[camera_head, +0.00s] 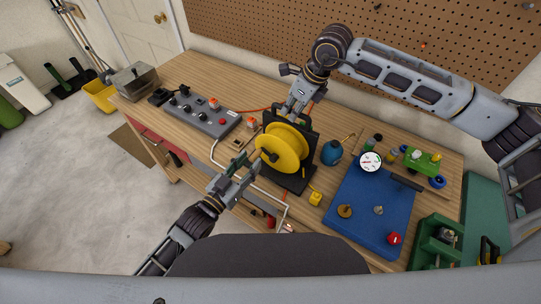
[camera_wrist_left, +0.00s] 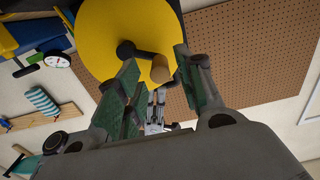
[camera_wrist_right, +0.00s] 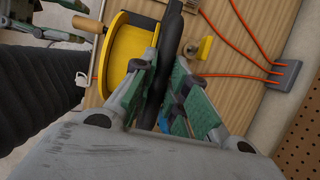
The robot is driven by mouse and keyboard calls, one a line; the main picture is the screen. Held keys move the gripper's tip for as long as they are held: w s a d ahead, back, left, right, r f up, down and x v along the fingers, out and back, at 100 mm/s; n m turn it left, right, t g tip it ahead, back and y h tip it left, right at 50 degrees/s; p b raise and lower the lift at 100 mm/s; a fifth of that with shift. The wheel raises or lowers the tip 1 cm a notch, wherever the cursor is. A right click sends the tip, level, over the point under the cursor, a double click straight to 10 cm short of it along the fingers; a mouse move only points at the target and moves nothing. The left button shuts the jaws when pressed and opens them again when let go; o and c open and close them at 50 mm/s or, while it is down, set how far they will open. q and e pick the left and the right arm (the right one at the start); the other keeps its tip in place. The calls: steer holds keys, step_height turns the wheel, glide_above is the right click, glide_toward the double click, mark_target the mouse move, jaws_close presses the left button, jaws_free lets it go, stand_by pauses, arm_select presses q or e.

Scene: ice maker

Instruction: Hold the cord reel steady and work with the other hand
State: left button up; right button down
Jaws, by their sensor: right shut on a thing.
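The cord reel has a yellow drum (camera_head: 283,147) on a black stand (camera_head: 297,181) on the workbench. Its crank has a black arm and a wooden knob (camera_wrist_left: 160,69), on the side facing my left gripper. My left gripper (camera_head: 253,168) is open, its fingers apart on either side of the knob in the left wrist view. I cannot tell whether either finger touches it. My right gripper (camera_head: 301,106) reaches the reel from behind. In the right wrist view, its fingers (camera_wrist_right: 165,66) are shut on the black upright of the stand, beside the yellow drum (camera_wrist_right: 129,55).
A grey control box (camera_head: 200,118) stands left of the reel on the wooden bench (camera_head: 195,72). A blue mat (camera_head: 362,222) with a gauge and small parts lies to the right. A blue bottle (camera_head: 331,152) stands close by the reel. Orange cords (camera_wrist_right: 232,76) run behind.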

arm_select(q)
steer(key=shift+x, duration=0.9)
jaws_close()
